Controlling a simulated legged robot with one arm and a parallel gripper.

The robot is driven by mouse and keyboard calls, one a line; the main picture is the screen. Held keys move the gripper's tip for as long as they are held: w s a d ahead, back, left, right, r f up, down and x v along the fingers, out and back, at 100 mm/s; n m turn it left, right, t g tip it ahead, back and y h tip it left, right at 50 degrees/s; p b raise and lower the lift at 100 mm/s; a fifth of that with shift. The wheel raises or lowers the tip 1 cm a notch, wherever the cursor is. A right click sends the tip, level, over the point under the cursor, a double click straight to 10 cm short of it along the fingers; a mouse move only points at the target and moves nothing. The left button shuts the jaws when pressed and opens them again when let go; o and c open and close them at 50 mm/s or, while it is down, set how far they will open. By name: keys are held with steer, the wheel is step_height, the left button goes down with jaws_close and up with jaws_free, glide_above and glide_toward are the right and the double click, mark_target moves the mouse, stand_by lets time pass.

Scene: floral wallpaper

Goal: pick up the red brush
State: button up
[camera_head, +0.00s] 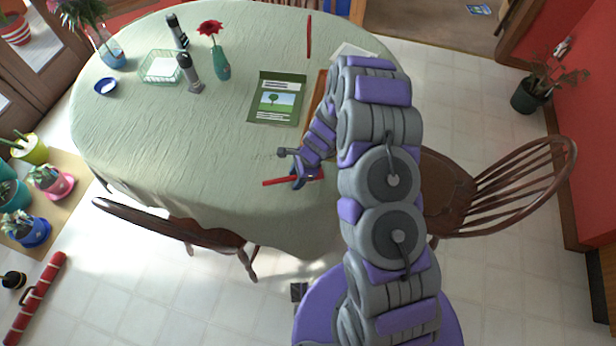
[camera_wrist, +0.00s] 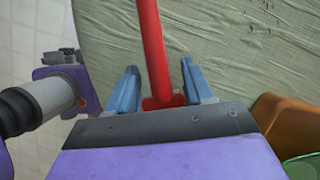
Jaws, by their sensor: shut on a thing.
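The red brush (camera_head: 276,182) shows in the head view as a thin red stick at the near edge of the green-covered table (camera_head: 190,125). In the wrist view the red brush (camera_wrist: 153,45) runs from the top edge down between the two blue fingers, with a wider red part close to the palm. My gripper (camera_head: 300,180) is shut on it; the wrist view shows a finger of the gripper (camera_wrist: 160,72) on each side. The head view does not clearly show whether the brush touches the cloth. My gripper hides part of it.
Another thin red stick (camera_head: 309,36) lies at the table's far side. A green picture book (camera_head: 262,117), a wire basket (camera_head: 150,78), a dark bottle (camera_head: 190,75) and a rose vase (camera_head: 221,68) stand or lie there. Wooden chairs (camera_head: 190,230) (camera_head: 450,190) flank the near side.

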mark_target(294, 177)
steer(key=shift+c, duration=0.7)
steer(key=shift+d, duration=0.15)
steer(key=shift+r, duration=0.1)
steer(key=shift+r, duration=0.65)
step_height(294, 177, up, 2)
steer(key=shift+r+p, duration=0.2)
steer(key=shift+p, duration=0.45)
steer(key=s+d, duration=0.1)
steer(key=s, duration=0.4)
steer(key=s+d, duration=0.1)
steer(key=s, duration=0.4)
steer(key=s+d+r, duration=0.1)
steer(key=s, duration=0.4)
steer(key=shift+s+d+p, duration=0.1)
steer(key=shift+s+p, duration=0.25)
steer(key=shift+p, duration=0.05)
